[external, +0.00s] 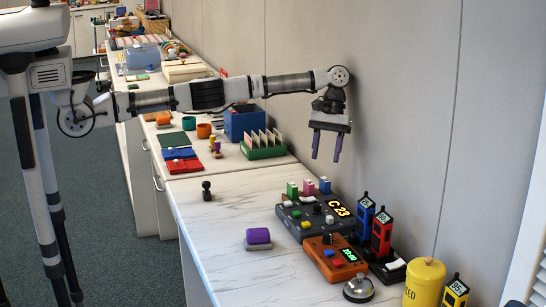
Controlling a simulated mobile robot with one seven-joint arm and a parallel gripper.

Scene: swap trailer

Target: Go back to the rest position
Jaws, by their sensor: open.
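My gripper (326,145) hangs from my outstretched arm in the external view, fingers pointing down and spread apart. It is open, with nothing between the fingers. It is in the air above the counter's back part, near the grey wall. The grey console with a display reading "C 23" (318,219) stands below it, clearly apart from the fingers. The green rack with upright cards (263,149) is to its left.
The white counter (215,250) has a purple block (258,237) and a small black knobbed piece (207,190). An orange timer box (333,258), silver bell (358,289) and yellow canister (424,282) stand at front right. The counter's middle is mostly clear.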

